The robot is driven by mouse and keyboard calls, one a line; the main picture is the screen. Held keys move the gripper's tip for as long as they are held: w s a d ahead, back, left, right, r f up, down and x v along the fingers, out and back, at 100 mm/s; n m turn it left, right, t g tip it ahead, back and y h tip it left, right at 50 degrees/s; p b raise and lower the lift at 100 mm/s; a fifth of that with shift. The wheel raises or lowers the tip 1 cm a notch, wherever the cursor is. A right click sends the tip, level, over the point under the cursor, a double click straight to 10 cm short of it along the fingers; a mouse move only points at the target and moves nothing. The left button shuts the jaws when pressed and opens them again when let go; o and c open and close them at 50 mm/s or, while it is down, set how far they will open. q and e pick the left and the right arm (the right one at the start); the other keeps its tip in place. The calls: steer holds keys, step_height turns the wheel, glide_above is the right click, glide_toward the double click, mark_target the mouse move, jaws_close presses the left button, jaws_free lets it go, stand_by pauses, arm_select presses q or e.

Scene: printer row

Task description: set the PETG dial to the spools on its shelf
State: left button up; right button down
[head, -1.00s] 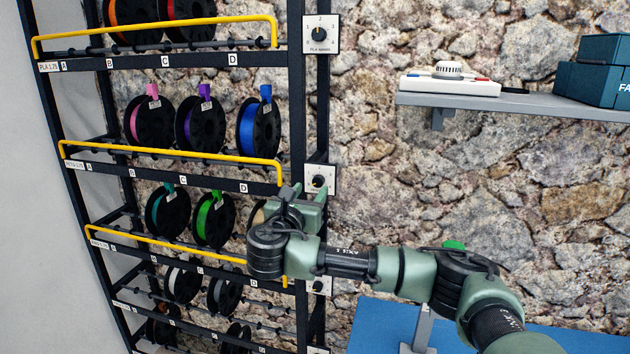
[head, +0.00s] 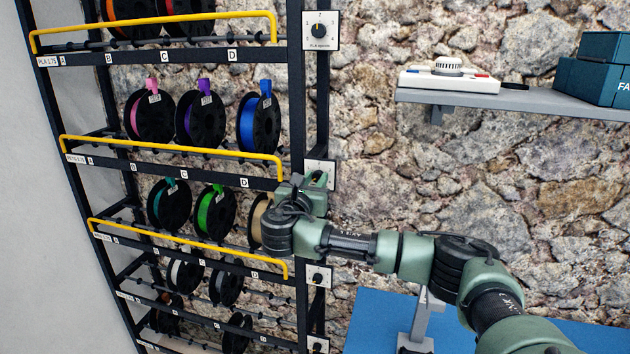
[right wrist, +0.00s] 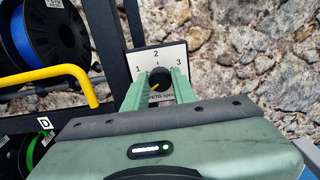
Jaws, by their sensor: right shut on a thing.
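The PETG dial has a white plate (head: 318,166) on the rack's right post, marked 1, 2 and 3 in the right wrist view (right wrist: 157,57). My right gripper (head: 316,181) is shut on its dark knob (right wrist: 160,76), one finger on each side. A small orange mark shows low on the knob; the fingers partly shade it, so its exact setting is unclear. The PETG shelf (head: 135,169) bears three spools: pink (head: 150,117), purple (head: 200,118) and blue (head: 259,124), at B, C and D. Slot A looks empty. My left gripper is out of view.
A yellow bar (head: 170,148) runs along the shelf front, ending left of the dial. The PLA dial (head: 320,31) is above, and another dial (head: 318,276) is below. A wall shelf (head: 520,101) with a white device and teal boxes stands at right.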

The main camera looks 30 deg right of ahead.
steer(key=m+b, duration=0.2)
steer(key=shift+f+m+b, duration=0.25)
steer(key=shift+m+b, duration=0.05)
steer(key=m+b, duration=0.5)
steer(key=m, duration=0.1)
steer(key=shift+f, duration=0.1)
steer(key=shift+w+f+m+b, duration=0.15)
steer(key=shift+m+b, duration=4)
steer(key=shift+m, duration=2.55)
steer(key=shift+s+f+m+b, duration=0.1)
steer(key=shift+m+b, duration=4.05)
steer(key=shift+m, duration=2.55)
